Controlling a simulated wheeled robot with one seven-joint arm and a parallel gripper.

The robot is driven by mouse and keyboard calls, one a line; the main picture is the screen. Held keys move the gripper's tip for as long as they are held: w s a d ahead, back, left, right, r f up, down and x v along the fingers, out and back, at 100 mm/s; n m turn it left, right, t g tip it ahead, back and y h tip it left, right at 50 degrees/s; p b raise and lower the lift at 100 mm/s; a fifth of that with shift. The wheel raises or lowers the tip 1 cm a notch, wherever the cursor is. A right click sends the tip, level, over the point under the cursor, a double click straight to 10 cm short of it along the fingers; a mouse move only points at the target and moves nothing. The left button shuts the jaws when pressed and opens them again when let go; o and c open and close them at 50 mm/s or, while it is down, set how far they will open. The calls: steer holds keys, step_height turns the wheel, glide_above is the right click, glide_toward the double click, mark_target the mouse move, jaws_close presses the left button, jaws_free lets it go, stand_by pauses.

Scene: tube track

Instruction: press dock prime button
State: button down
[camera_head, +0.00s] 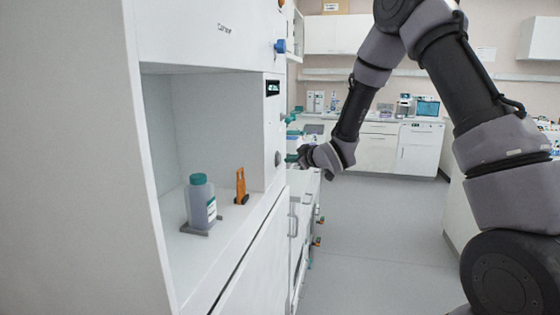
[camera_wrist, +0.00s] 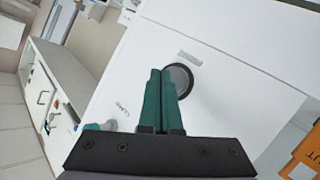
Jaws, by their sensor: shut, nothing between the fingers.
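In the head view, the button (camera_head: 277,158) is on the front of the cabinet's narrow panel, below a small dark display (camera_head: 272,88). My gripper (camera_head: 291,158) is just right of the panel, level with the button. Its green fingers (camera_wrist: 160,73) are shut and empty, overlapping the button's left part in the wrist view. I cannot tell whether they touch it.
The cabinet's open recess holds a grey bottle with a green cap (camera_head: 200,203) and an orange upright part (camera_head: 241,186). A blue knob (camera_head: 280,46) sticks out above. Benches with equipment (camera_head: 404,106) line the back. The floor (camera_head: 375,230) at right is clear.

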steer(key=shift+a, duration=0.1)
steer(key=shift+a, duration=0.3)
steer(key=shift+w+a, duration=0.15)
steer(key=shift+a, duration=0.4)
stand_by(0.7)
steer(key=shift+d, duration=0.1)
steer(key=shift+s+d, duration=0.2)
steer(key=shift+d, duration=0.65)
steer(key=d, duration=0.3)
steer(key=s+d, duration=0.1)
steer(key=d, duration=0.1)
stand_by(0.3)
stand_by(2.5)
